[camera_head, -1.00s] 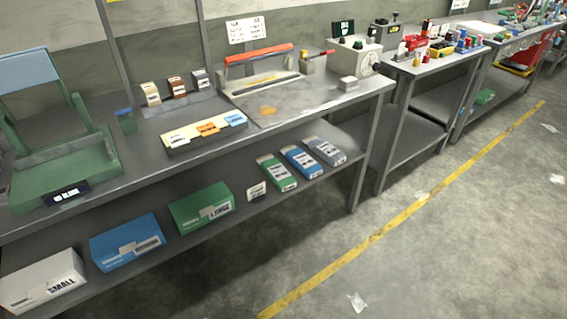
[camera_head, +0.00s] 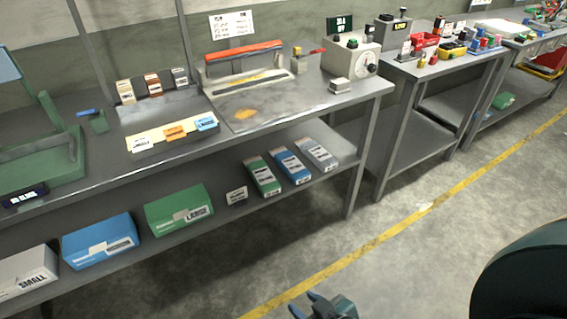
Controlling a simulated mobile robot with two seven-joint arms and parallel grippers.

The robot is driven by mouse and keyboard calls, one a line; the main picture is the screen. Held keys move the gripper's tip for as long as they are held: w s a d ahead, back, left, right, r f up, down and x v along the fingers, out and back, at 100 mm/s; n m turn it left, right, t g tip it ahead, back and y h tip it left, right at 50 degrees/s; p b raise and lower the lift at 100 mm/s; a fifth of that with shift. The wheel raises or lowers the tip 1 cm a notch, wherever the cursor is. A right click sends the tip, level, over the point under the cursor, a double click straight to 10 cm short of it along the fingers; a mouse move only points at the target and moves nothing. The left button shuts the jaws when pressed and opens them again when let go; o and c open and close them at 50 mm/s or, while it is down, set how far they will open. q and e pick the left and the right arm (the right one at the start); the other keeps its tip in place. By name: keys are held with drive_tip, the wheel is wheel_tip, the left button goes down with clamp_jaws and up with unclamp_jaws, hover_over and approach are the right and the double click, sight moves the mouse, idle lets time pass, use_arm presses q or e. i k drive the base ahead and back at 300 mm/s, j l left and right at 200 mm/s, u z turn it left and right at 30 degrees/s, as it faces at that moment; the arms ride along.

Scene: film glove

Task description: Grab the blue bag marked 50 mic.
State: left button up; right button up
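A blue bag (camera_head: 292,167) lies on the lower shelf of the near workbench, between a green bag (camera_head: 262,176) on its left and a grey bag (camera_head: 316,154) on its right. Each has a white label, too small to read here, so I cannot confirm the 50 mic mark. My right gripper (camera_head: 303,303) shows at the bottom edge, over the floor in front of the bench and well apart from the bags. Its two dark fingers look spread with nothing between them. My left gripper is not in view.
Blue (camera_head: 99,240), green (camera_head: 179,209) and white (camera_head: 27,271) boxes stand left on the lower shelf (camera_head: 222,218). A small label card (camera_head: 237,197) stands beside the green bag. The bench top edge overhangs the shelf, and a leg (camera_head: 361,160) stands right. The floor in front is clear.

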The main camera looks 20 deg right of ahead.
sight(295, 171)
drive_tip(key=k+l+u, duration=0.1)
drive_tip(key=l+u, duration=0.3)
drive_tip(key=l, duration=1.8)
drive_tip(key=i+l, duration=0.1)
drive_tip(key=l, duration=0.45)
drive_tip(key=i+l, duration=0.1)
drive_tip(key=l, duration=0.45)
drive_tip(key=i+l, duration=0.15)
drive_tip(key=i, duration=0.25)
drive_tip(key=i+l, duration=0.1)
drive_tip(key=i, duration=0.35)
drive_tip(key=i+l, duration=0.15)
drive_tip(key=i, duration=0.25)
